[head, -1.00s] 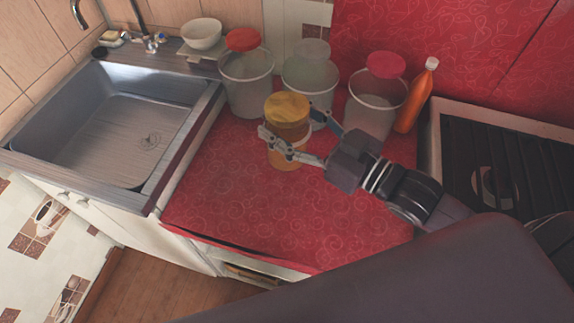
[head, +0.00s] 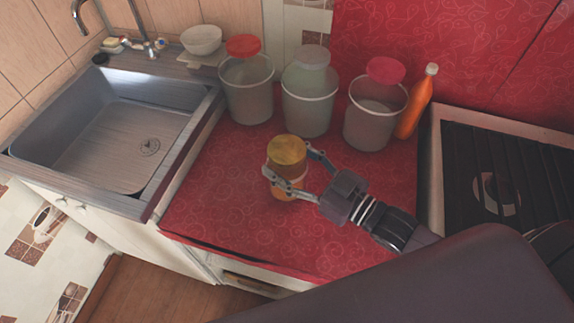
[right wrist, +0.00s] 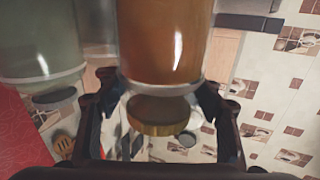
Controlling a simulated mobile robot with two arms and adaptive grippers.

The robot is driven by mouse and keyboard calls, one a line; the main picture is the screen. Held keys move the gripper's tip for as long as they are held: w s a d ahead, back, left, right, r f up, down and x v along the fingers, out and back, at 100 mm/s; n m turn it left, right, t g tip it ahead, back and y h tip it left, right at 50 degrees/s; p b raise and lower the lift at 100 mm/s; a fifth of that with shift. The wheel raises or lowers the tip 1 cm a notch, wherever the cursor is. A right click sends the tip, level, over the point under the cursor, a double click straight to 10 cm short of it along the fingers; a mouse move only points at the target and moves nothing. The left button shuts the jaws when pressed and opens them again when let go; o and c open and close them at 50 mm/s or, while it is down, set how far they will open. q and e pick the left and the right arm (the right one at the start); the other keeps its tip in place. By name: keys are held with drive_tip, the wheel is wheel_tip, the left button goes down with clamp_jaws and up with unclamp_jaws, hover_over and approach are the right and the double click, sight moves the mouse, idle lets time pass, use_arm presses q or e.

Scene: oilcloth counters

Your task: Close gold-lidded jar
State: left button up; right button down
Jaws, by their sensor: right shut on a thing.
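The gold-lidded jar (head: 289,191) has an amber body and is over the red counter, in front of three clear canisters. Its gold lid (head: 287,151) sits above the rim. In the right wrist view the amber jar (right wrist: 165,40) appears upside down, with a gap between its pale rim and the gold lid (right wrist: 158,114). My right gripper (head: 288,160) is shut on the jar, with its fingers on either side near the rim. I cannot tell whether the jar's base touches the counter. My left gripper is out of view.
Clear canisters with red (head: 247,95), grey (head: 310,105) and pink (head: 375,115) lids raised stand behind. An orange bottle (head: 415,108) is beside them. The sink (head: 110,130) is left and the stove (head: 500,190) right. The front of the red counter (head: 225,205) is clear.

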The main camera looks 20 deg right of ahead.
drive_tip(key=shift+f, duration=1.05)
drive_tip(key=shift+f, duration=0.1)
drive_tip(key=c, duration=0.6)
unclamp_jaws()
drive_tip(key=shift+f, duration=0.2)
drive_tip(key=shift+s+r, duration=0.1)
drive_tip(key=shift+s+d, duration=0.2)
drive_tip(key=shift+s, duration=0.15)
drive_tip(key=v, duration=1.1)
drive_tip(key=shift+b, duration=0.45)
drive_tip(key=shift+d, duration=0.1)
drive_tip(key=shift+s, duration=0.1)
